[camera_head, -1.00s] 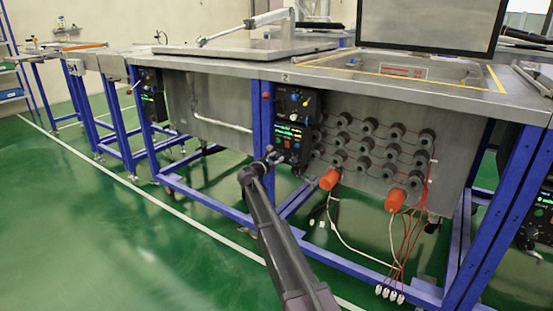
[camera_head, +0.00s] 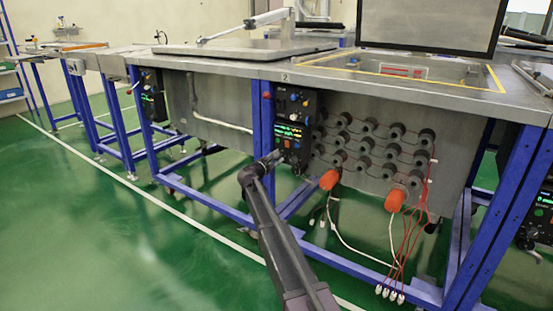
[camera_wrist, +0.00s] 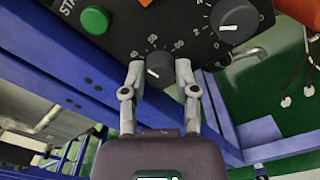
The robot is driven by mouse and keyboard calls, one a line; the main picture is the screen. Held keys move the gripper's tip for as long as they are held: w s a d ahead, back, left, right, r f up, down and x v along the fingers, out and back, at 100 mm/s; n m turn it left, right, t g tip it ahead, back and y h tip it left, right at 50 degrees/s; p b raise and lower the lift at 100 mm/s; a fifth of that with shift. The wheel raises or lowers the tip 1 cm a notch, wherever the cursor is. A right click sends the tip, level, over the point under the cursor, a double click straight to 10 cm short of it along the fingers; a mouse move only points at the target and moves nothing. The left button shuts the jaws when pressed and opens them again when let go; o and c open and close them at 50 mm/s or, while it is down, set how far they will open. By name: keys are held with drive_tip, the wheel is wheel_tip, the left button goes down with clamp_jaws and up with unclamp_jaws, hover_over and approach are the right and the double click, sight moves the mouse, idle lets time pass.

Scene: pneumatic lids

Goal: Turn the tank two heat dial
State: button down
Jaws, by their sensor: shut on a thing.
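The dial (camera_wrist: 160,69) is a small round dark knob with a pale pointer line and a printed scale around it. It sits on the black control panel (camera_wrist: 110,35), which also shows in the head view (camera_head: 293,128) on the blue post under the "2" label. My gripper (camera_wrist: 159,72) has one finger on each side of the dial and is shut on it. In the head view my gripper (camera_head: 277,157) reaches the lower part of the panel, and the dial itself is too small to make out there.
A larger numbered knob (camera_wrist: 234,20) is right of the dial and a green button (camera_wrist: 95,20) is left of it. A blue frame post (camera_wrist: 55,45) runs close by. Orange caps (camera_head: 330,180) and hanging red and white cables (camera_head: 408,225) are to the right.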

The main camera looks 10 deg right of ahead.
drive_tip(key=m, duration=0.6)
drive_tip(key=shift+d+m, duration=0.1)
drive_tip(key=shift+m, duration=0.3)
drive_tip(key=c, duration=0.6)
unclamp_jaws()
drive_tip(key=shift+f, duration=0.1)
drive_tip(key=shift+c, duration=0.2)
drive_tip(key=shift+s, duration=0.15)
drive_tip(key=v, duration=1.2)
